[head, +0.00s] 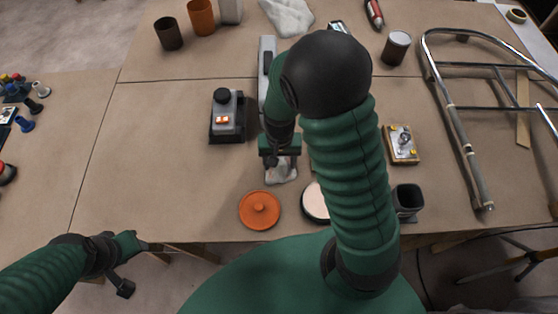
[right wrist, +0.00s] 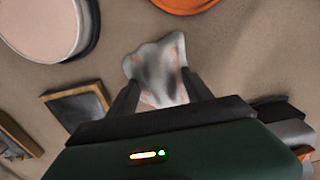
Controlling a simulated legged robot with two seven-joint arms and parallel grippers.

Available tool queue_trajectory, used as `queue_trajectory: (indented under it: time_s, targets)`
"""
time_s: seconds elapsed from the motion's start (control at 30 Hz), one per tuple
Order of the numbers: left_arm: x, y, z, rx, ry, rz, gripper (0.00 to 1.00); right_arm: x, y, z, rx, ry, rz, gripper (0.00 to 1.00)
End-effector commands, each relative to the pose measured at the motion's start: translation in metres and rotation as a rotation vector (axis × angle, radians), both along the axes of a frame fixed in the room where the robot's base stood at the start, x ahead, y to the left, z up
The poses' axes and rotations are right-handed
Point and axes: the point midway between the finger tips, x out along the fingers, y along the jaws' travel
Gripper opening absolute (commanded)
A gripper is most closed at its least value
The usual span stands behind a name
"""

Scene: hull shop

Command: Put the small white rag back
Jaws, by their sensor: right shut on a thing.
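A small white rag (head: 281,173), crumpled and with faint pinkish stains, is between the fingers of my right gripper (head: 280,154). The rag also shows in the right wrist view (right wrist: 157,70), pinched between two dark fingertips and spreading out beyond them. In the head view it is over the table (head: 165,150), just above the orange lid; I cannot tell if it touches the top. My left gripper (head: 137,265) is off the table's front edge at the lower left, apart from everything; its jaw opening is unclear.
An orange lid (head: 260,209) and a pale round dish (head: 315,202) lie near the front edge. A grey switch box (head: 227,118) stands left of my right gripper. A larger white cloth (head: 288,16) lies at the back. A chrome tube frame (head: 452,120) fills the right side.

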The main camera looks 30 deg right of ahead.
Motion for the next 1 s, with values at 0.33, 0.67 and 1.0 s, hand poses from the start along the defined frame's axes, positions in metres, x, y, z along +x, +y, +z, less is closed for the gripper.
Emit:
queue_trajectory:
  time_s: [0.33,0.67,1.0]
  targets:
    - [0.0,-0.0003,-0.0008,0.0,0.0,-0.001,0.42,-0.0001,-0.0007,-0.0026,-0.001,0.003,-0.001,0.8]
    - [-0.0001,-0.0002,-0.0009,0.0,0.0,-0.001,0.42,-0.0009,0.0004,-0.003,0.0,0.004,0.001,0.8]
    - [0.0,-0.0002,-0.0011,0.0,0.0,-0.001,0.42,-0.0013,0.0005,-0.0036,0.001,0.007,0.001,0.8]
